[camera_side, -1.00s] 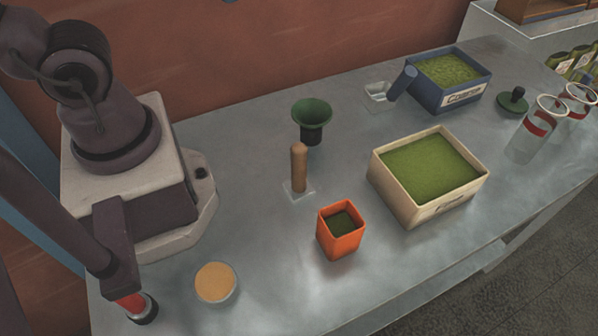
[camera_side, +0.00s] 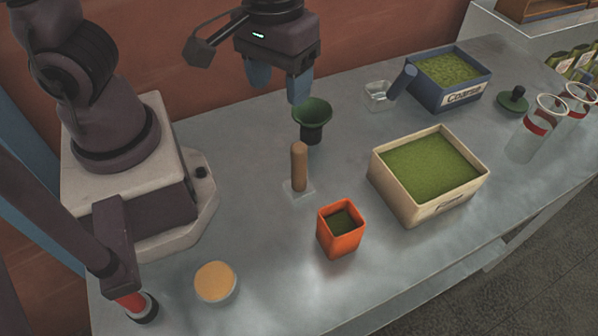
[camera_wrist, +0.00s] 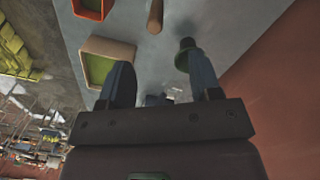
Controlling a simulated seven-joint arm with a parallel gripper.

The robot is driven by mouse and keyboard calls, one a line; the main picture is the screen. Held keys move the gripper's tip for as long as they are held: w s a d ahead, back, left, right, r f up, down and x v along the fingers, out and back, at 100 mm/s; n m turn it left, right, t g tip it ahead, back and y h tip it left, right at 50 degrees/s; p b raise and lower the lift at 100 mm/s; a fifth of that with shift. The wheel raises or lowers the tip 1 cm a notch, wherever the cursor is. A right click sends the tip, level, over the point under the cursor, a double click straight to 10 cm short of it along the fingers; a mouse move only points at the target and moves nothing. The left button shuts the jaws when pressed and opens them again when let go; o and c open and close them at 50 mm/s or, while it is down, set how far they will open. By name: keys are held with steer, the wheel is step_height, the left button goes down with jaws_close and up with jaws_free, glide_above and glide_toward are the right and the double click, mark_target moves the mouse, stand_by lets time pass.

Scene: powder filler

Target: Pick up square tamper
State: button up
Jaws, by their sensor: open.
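The square tamper (camera_side: 299,168) stands upright on the grey table, with a tan wooden handle on a clear square base. In the wrist view its handle (camera_wrist: 155,16) shows at the top edge, with its base out of frame. My gripper (camera_side: 277,85) is open and empty, in the air behind and above the tamper, near the green funnel (camera_side: 312,116). In the wrist view my gripper's fingers (camera_wrist: 160,83) are spread apart with nothing between them at the tips.
An orange square container (camera_side: 341,231) with green powder stands in front of the tamper. A cream box (camera_side: 383,194) of green powder is to the right. A blue box (camera_side: 465,97), a clear scoop (camera_side: 379,96) and a round tan-topped dish (camera_side: 216,283) are also on the table (camera_side: 262,235).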

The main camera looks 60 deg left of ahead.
mark_target(299, 159)
steer(key=f+n, duration=0.1)
steer(key=n, duration=0.1)
steer(key=w+f+n, duration=0.1)
steer(key=n, duration=0.2)
steer(key=d+f+n, duration=0.1)
steer(key=f+n, duration=0.1)
steer(key=n, duration=0.1)
steer(key=shift+w+g+y, duration=0.25)
steer(key=shift+g+y, duration=0.05)
steer(key=n, duration=0.3)
steer(key=shift+w+d+r+n, duration=0.1)
steer(key=shift+w+d+n, duration=0.05)
steer(key=shift+w+n, duration=0.2)
steer(key=shift+n, duration=0.45)
steer(key=shift+f, duration=0.25)
step_height(299, 159, down, 7)
steer(key=shift+f, duration=0.1)
steer(key=shift+w+a+f, duration=0.1)
steer(key=shift+a+f, duration=0.05)
steer(key=shift+f, duration=1.15)
steer(key=shift+w+a+f, duration=0.1)
steer(key=shift+a+f, duration=0.05)
steer(key=shift+f, duration=1.15)
steer(key=c, duration=1)
